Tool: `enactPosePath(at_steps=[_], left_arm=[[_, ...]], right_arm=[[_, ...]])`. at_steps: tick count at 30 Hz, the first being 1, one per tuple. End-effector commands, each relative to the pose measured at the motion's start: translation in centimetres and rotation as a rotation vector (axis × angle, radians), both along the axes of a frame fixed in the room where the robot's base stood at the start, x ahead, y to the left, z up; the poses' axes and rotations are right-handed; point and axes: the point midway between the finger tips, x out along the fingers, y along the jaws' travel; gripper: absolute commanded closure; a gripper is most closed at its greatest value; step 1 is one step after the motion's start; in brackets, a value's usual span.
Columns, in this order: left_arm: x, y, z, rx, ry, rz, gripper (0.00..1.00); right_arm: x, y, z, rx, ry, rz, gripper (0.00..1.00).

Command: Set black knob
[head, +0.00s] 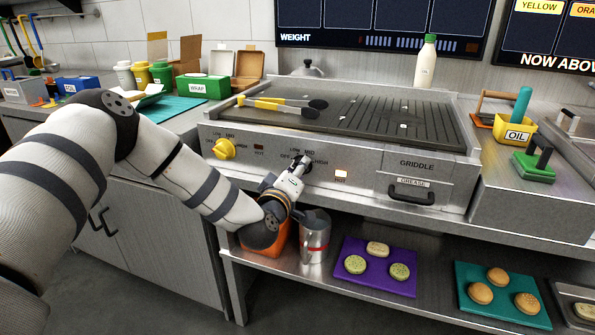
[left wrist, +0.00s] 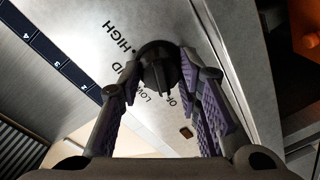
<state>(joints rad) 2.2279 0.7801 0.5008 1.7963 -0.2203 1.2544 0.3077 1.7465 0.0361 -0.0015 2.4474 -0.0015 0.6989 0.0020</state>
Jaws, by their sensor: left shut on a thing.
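The black knob (head: 307,160) is on the front panel of the steel griddle, with OFF, LOW, MID and HIGH printed around it. It also shows in the left wrist view (left wrist: 158,68). My left gripper (head: 299,168) reaches up to the panel from the lower left. In the left wrist view its two purple-padded fingers stand on either side of the knob, shut on it. The fingers partly hide the knob and some letters. A small light (head: 341,173) right of the knob is lit. My right gripper is not in view.
A yellow knob (head: 224,149) sits further left on the panel, with a dark light beside it. A grease drawer handle (head: 411,194) sticks out at right. Tongs (head: 282,105) lie on the griddle top. A metal pitcher (head: 315,237) and a purple tray (head: 375,283) are on the shelf below.

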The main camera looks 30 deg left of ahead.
Motion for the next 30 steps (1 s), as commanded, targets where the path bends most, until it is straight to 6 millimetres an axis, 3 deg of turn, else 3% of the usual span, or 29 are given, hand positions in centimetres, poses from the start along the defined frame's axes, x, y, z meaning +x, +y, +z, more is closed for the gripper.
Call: enactPosePath(at_steps=[16, 17, 19, 30], left_arm=[[-0.04, -0.15, -0.19, -0.026, 0.000, -0.004, 0.96], [-0.04, -0.15, -0.19, -0.026, 0.000, -0.004, 0.64], [-0.03, -0.13, -0.18, -0.026, -0.002, -0.003, 0.48], [-0.78, -0.28, -0.03, -0.025, -0.003, -0.002, 0.48]], right_arm=[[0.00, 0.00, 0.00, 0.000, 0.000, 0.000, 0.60], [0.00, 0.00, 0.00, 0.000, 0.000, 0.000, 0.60], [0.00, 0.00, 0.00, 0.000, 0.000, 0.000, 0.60], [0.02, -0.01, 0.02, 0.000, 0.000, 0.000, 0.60]])
